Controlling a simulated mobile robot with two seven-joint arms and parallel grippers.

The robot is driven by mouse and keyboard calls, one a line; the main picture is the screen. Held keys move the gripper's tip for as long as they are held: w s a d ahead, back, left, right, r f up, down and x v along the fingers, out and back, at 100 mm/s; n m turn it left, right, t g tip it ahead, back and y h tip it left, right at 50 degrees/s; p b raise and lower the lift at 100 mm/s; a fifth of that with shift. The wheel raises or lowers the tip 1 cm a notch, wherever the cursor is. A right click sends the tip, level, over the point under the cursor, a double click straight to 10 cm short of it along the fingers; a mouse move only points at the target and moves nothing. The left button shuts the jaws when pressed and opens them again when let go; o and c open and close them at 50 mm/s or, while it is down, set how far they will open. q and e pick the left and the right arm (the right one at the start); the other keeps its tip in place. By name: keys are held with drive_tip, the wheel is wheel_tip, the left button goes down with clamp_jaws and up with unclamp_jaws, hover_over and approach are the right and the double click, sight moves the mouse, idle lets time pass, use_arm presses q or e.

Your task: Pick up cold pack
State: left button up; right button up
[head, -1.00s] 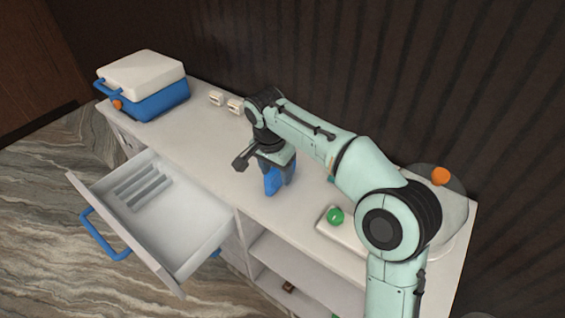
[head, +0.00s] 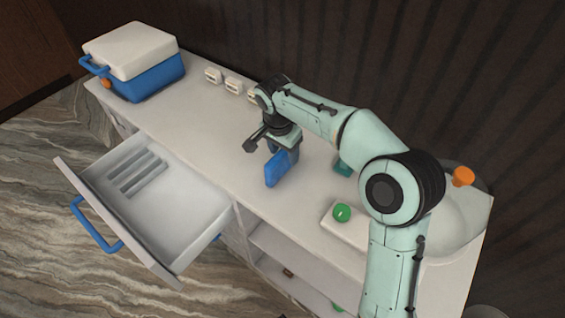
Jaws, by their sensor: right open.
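The blue cold pack (head: 276,169) is a flat block standing upright on the white counter, near the middle of the head view. My right gripper (head: 284,153) is open and points down right at the pack, at its upper right part. Its fingers are largely hidden behind the pack and the wrist, so I cannot tell whether they touch it. My left gripper is not in view.
A blue cooler with white lid (head: 138,67) stands at the counter's far left, with small white blocks (head: 233,85) beside it. An open drawer (head: 188,238) juts out in front. A green ball (head: 341,213) rests on a white tray (head: 336,229) at right.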

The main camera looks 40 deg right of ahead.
drive_tip(key=shift+w+d+f, duration=0.1)
drive_tip(key=shift+w+f, duration=0.05)
drive_tip(key=shift+f, duration=0.75)
drive_tip(key=shift+w+d+f, duration=0.1)
drive_tip(key=shift+w+f, duration=0.1)
drive_tip(key=shift+f, duration=0.65)
drive_tip(key=shift+w+d+f, duration=0.1)
drive_tip(key=shift+w+f, duration=0.05)
drive_tip(key=shift+f, duration=0.75)
clamp_jaws()
